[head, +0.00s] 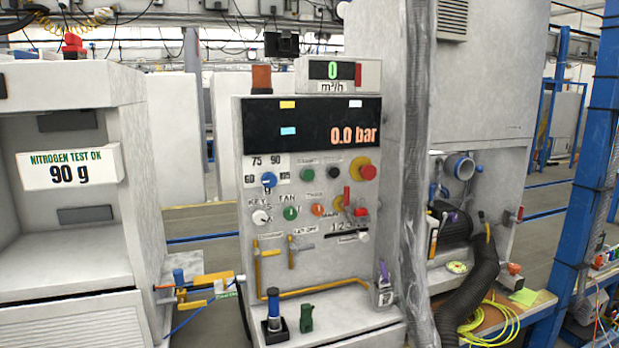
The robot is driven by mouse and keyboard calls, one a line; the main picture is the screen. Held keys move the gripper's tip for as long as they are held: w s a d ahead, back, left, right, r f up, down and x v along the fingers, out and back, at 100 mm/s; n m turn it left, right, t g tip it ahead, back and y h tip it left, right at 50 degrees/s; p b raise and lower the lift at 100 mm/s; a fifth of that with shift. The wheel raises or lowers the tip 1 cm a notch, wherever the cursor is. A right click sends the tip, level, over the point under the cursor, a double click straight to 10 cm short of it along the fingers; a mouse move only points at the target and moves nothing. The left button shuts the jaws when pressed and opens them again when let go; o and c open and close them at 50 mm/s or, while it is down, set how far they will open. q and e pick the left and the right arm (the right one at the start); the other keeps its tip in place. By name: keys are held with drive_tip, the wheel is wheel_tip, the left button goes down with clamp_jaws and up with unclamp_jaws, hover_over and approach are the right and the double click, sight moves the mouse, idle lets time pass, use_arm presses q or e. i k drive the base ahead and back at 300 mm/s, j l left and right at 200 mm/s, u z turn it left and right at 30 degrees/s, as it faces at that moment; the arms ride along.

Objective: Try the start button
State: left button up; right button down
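A white control panel (330,260) stands upright in the middle of the head view. A green push button (306,173) sits in its upper button row under a small green label too small to read surely. To its right are a black button (333,172) and a large red mushroom button on a yellow base (368,172). Below are a green knob (290,213) and an orange-red button (317,209). A blue knob (268,180) sits at the left. Neither gripper shows, and nothing covers the green button.
The display (312,125) above reads 0.0 bar. Red and yellow levers (347,198) stick out right of the lower buttons. A grey wrapped post (416,170) stands along the panel's right side. A black hose (475,290) lies at right.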

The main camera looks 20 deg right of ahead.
sight(308, 174)
drive_tip(key=i+l+u, duration=0.25)
drive_tip(key=l, duration=0.2)
drive_tip(key=i+l+u, duration=0.1)
drive_tip(key=l+u, duration=0.2)
drive_tip(key=l, duration=0.2)
drive_tip(key=i+l+u, duration=0.1)
drive_tip(key=l+u, duration=0.15)
drive_tip(key=l, duration=0.3)
drive_tip(key=l+u, duration=0.25)
drive_tip(key=l, duration=0.25)
drive_tip(key=i, duration=0.05)
